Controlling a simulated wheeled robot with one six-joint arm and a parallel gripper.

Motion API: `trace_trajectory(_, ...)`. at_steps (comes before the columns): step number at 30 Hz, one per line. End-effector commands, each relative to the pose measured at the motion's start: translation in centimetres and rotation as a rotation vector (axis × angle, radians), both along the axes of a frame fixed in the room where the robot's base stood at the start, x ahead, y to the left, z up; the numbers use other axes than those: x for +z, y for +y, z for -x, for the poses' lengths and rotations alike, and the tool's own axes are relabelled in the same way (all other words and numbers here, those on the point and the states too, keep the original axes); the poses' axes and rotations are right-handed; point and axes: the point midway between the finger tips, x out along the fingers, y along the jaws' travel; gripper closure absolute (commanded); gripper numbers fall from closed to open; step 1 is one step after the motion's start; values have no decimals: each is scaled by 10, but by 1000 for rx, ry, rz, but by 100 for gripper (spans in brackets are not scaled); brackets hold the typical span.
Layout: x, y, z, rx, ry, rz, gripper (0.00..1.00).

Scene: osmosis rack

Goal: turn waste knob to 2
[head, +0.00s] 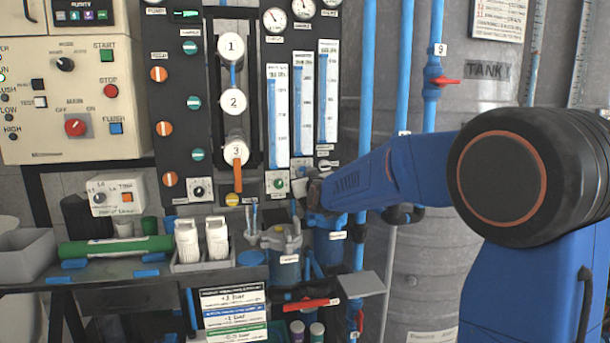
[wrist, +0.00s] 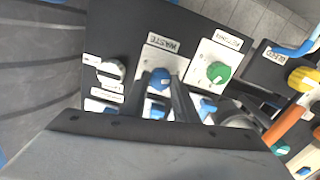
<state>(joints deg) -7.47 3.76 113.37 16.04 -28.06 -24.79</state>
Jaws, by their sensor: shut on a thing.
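The waste knob (wrist: 158,79) is blue and sits below a white WASTE label that reads upside down in the wrist view. The two dark fingers of my gripper (wrist: 160,88) stand on either side of it and are shut on it. The number the knob points to cannot be read. In the head view my gripper (head: 313,190) is at the lower right of the dark panel and hides the waste knob.
A green knob (wrist: 217,72) is close beside the waste knob, and also shows in the head view (head: 277,186). Filter housings (head: 283,242) and a grey shelf (head: 362,284) are below my gripper.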

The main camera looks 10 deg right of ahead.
Motion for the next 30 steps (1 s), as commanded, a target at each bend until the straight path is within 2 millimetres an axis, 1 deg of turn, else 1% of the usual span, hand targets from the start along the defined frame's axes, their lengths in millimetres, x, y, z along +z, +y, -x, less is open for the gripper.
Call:
trace_trajectory(5,0,0,0,0,0,-54,96)
trace_trajectory(11,0,0,0,0,0,-187,96)
trace_trajectory(30,0,-1,0,0,0,-789,96)
